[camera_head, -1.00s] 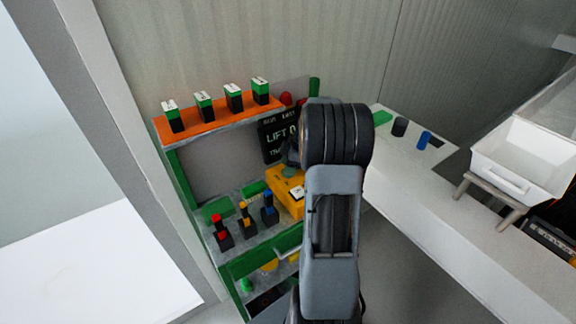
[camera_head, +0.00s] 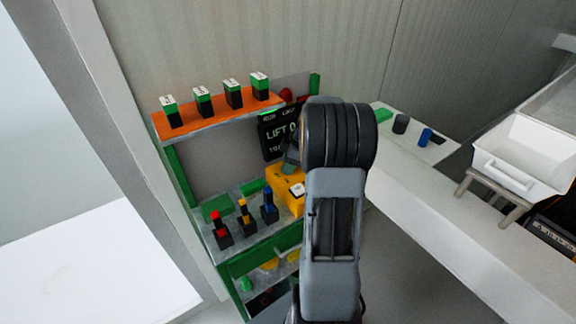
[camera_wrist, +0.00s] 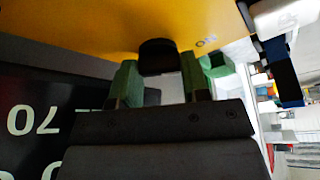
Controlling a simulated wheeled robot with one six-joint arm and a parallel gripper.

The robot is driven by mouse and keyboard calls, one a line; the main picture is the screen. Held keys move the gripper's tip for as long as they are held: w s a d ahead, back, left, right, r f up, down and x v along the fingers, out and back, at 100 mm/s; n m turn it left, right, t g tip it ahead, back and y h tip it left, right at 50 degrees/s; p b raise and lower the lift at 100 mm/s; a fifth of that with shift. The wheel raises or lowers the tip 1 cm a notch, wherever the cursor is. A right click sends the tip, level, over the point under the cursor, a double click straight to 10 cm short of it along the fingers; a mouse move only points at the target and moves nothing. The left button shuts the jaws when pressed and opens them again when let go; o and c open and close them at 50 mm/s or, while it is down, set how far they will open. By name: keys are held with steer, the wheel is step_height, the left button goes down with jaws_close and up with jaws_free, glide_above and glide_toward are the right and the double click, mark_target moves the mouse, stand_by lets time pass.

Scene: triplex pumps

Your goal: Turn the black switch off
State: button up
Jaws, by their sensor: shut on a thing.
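The black switch (camera_wrist: 158,57) is a dark knob on the yellow box (camera_wrist: 120,22) in the wrist view. My gripper (camera_wrist: 160,78) has its green fingertips on either side of the knob and is shut on it. In the head view the yellow box (camera_head: 280,182) sits on the green-framed panel, with a white piece on its front. There, my arm hides the switch and most of my gripper. The switch's exact position cannot be read.
An orange shelf (camera_head: 215,122) carries several green-and-black blocks. A white bin (camera_head: 525,155) is on the right-hand counter.

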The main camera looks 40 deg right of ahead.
steer(key=m+b, duration=0.2)
steer(key=shift+f+m+t+h+b, duration=0.25)
steer(key=shift+m+t+h+b, duration=0.05)
steer(key=shift+t, duration=0.1)
steer(key=m+h+b, duration=0.1)
steer(key=m+b, duration=0.1)
steer(key=shift+r+m+t, duration=0.1)
steer(key=shift+m+t, duration=0.2)
steer(key=m+h, duration=0.1)
steer(key=m, duration=0.1)
steer(key=m+h+b, duration=0.1)
steer(key=m, duration=0.2)
steer(key=shift+a+r, duration=0.15)
steer(key=shift+r, duration=0.05)
steer(key=shift+m, duration=0.4)
steer(key=o, duration=0.6)
steer(key=shift+o, duration=0.2)
steer(key=shift+s, duration=0.1)
steer(key=v, duration=1.3)
steer(key=shift+s+r, duration=0.25)
steer(key=shift+r, duration=0.05)
steer(key=shift+a, duration=0.1)
